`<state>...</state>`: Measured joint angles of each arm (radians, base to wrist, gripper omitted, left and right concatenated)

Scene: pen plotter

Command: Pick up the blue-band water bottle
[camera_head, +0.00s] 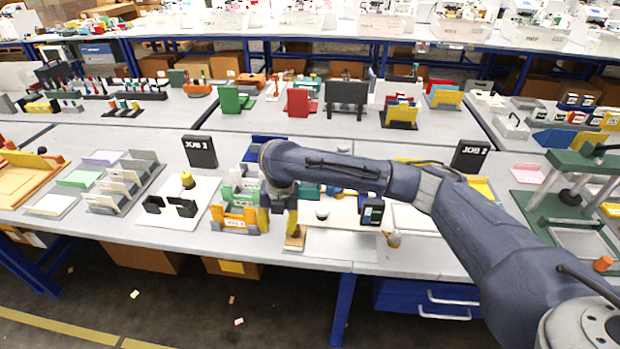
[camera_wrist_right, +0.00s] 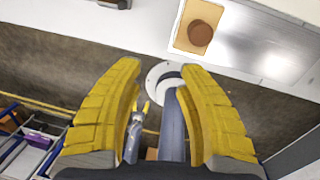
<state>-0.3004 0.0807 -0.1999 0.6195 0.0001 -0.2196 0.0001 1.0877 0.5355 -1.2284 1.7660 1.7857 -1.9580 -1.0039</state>
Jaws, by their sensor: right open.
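I cannot make out a blue-band water bottle for certain in either view; my right arm hides part of the middle bench. My right gripper (camera_head: 266,220) hangs over the front part of the bench, beside an orange and yellow holder (camera_head: 236,219). In the right wrist view its yellow fingers (camera_wrist_right: 156,70) are spread apart with nothing held between them. A tan block with a round brown top (camera_wrist_right: 199,33) lies beyond the fingers, near the bench edge. My left gripper does not show.
A black JOB 2 sign (camera_head: 200,151) stands at left and another sign (camera_head: 469,156) at right. A white board with a yellow-topped item (camera_head: 187,180) lies left of the gripper. A green press (camera_head: 575,190) stands at far right. Bare bench shows along the front edge.

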